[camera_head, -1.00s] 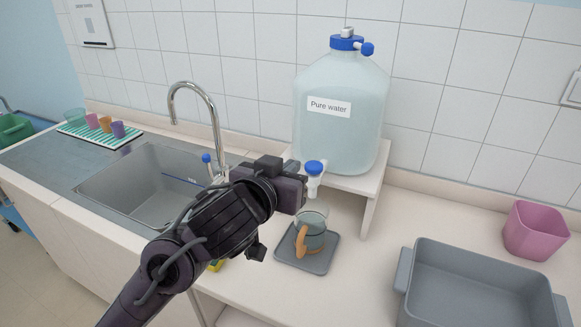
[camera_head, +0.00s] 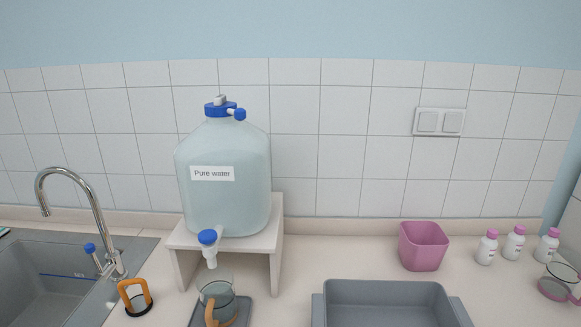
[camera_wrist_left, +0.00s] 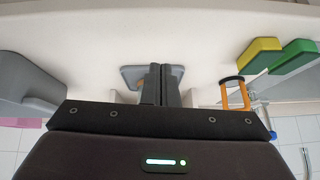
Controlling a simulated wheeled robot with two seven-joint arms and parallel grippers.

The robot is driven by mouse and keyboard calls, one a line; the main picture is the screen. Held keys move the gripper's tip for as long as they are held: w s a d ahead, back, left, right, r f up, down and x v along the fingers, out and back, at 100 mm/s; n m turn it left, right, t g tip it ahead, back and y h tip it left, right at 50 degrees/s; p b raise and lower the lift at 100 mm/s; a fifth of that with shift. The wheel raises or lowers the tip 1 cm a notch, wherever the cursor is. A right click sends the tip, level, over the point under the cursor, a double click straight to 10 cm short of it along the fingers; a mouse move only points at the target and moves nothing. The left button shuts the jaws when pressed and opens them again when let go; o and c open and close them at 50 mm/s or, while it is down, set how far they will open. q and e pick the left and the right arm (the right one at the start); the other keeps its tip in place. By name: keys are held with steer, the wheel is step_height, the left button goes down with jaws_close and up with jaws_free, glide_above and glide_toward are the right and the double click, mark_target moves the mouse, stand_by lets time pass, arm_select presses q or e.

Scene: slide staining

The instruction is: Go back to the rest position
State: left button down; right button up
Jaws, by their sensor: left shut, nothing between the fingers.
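My left gripper (camera_wrist_left: 161,88) shows in the left wrist view with its two fingers together and nothing between them. Neither arm is in the head view. In the head view the water carboy (camera_head: 225,150), labelled "Pure water", stands on a small white stand (camera_head: 273,240). A glass beaker (camera_head: 217,292) with an orange handle sits on a grey tray (camera_head: 243,312) below the blue tap (camera_head: 208,238). In the left wrist view, part of that grey tray (camera_wrist_left: 130,76) shows behind the fingers. My right gripper is in neither view.
The sink (camera_head: 35,285) with its faucet (camera_head: 75,190) is at the left. An orange-handled tool (camera_head: 135,297) stands beside it. A grey tub (camera_head: 385,305), a pink cup (camera_head: 423,246) and several white bottles (camera_head: 514,243) are at the right. Yellow and green blocks (camera_wrist_left: 262,55) show in the wrist view.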

arm_select(q)
steer(key=s+f+g, duration=0.3)
steer(key=s+f, duration=0.4)
steer(key=s, duration=0.1)
step_height(320, 180, down, 29)
steer(key=s+m+g, duration=0.1)
steer(key=g, duration=0.1)
steer(key=s+a+f, duration=0.3)
steer(key=s+f, duration=1.5)
steer(key=s, duration=0.2)
steer(key=shift+f+g, duration=0.2)
steer(key=shift+g, duration=0.2)
